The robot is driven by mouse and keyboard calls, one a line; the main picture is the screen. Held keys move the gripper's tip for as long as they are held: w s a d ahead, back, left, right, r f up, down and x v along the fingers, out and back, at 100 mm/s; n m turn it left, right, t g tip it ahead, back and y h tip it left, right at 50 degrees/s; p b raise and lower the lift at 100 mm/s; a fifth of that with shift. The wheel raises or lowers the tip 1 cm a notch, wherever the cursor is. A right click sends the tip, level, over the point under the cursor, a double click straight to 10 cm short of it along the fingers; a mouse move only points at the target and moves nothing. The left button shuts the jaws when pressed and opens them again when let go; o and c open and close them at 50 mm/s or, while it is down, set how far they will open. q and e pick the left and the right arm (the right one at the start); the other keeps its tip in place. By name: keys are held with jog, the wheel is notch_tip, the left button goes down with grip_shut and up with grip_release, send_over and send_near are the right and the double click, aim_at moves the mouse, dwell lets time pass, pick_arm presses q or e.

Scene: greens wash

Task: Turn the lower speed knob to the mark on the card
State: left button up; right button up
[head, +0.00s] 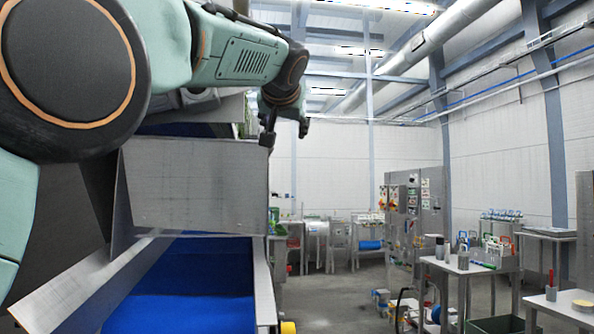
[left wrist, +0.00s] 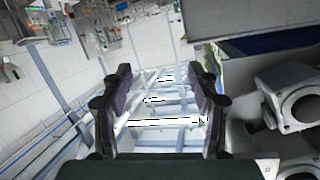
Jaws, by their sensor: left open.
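My left arm reaches across the top left of the head view. My left gripper (head: 285,126) is at its end, above the right edge of a steel machine. In the left wrist view the two dark fingers (left wrist: 162,98) stand wide apart with nothing between them; only far-off ceiling frames and lamps show behind. I cannot pick out the lower speed knob or the mark on its card in either view. A grey control cabinet (head: 432,213) with small cards and buttons stands far off, too small to read. My right gripper is not in view.
The steel machine (head: 190,185) with a blue belt (head: 190,285) fills the lower left, close under my left arm. Steel tables (head: 470,266) with bottles and tools stand at the right. Crates lie on the floor near them.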

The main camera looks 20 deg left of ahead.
pick_arm(q)
notch_tip(320, 180, down, 9)
jog(key=w+d+m+h, duration=0.1)
jog(key=w, duration=0.2)
jog(key=shift+d+g, duration=0.25)
jog(key=shift+g, duration=0.15)
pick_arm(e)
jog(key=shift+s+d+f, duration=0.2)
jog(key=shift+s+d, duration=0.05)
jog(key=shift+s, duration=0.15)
